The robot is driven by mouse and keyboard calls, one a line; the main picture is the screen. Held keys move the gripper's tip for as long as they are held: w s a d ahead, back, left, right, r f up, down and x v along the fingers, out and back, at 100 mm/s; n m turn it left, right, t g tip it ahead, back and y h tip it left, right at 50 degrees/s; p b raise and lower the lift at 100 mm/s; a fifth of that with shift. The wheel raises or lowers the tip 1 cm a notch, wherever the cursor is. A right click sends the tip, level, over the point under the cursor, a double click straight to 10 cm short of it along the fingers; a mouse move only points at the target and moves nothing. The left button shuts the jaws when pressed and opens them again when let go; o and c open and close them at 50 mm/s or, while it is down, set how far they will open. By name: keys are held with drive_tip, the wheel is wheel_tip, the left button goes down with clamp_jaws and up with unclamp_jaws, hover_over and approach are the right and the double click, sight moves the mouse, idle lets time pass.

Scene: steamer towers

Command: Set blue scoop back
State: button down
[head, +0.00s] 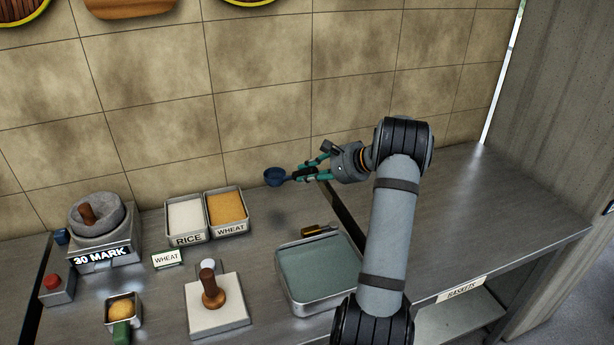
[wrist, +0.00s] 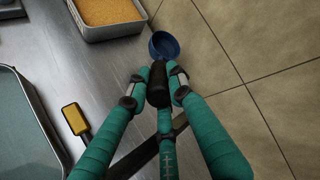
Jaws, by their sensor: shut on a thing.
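The blue scoop (head: 274,177) is in my gripper (head: 300,174), held by its dark handle in the air near the tiled wall. In the wrist view the scoop's round blue cup (wrist: 164,44) points ahead, and its handle sits between the fingertips of my gripper (wrist: 158,84). The gripper is shut on it. The cup is to the right of the wheat bin (head: 227,209) in the head view. The rice bin (head: 186,218) stands just left of the wheat bin. I cannot tell whether the cup holds anything.
A tray with a teal surface (head: 322,272) lies below my gripper, with a dark, yellow-faced tool (head: 320,230) by its back edge. The scale (head: 104,248) marked 30 MARK and the wooden-handled press (head: 211,290) stand left. The counter at right (head: 480,220) is clear.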

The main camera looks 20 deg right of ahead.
drive_tip(key=shift+d, duration=0.45)
drive_tip(key=shift+a+b, duration=0.1)
drive_tip(key=shift+b, duration=0.2)
wheel_tip(320, 180, down, 6)
drive_tip(key=b, duration=0.7)
drive_tip(key=shift+f+b, duration=0.55)
drive_tip(key=shift+b, duration=0.2)
drive_tip(key=c, duration=1.8)
unclamp_jaws()
drive_tip(key=shift+s, duration=0.1)
drive_tip(key=o, duration=0.3)
drive_tip(key=shift+o, duration=0.2)
drive_tip(key=shift+f, duration=0.1)
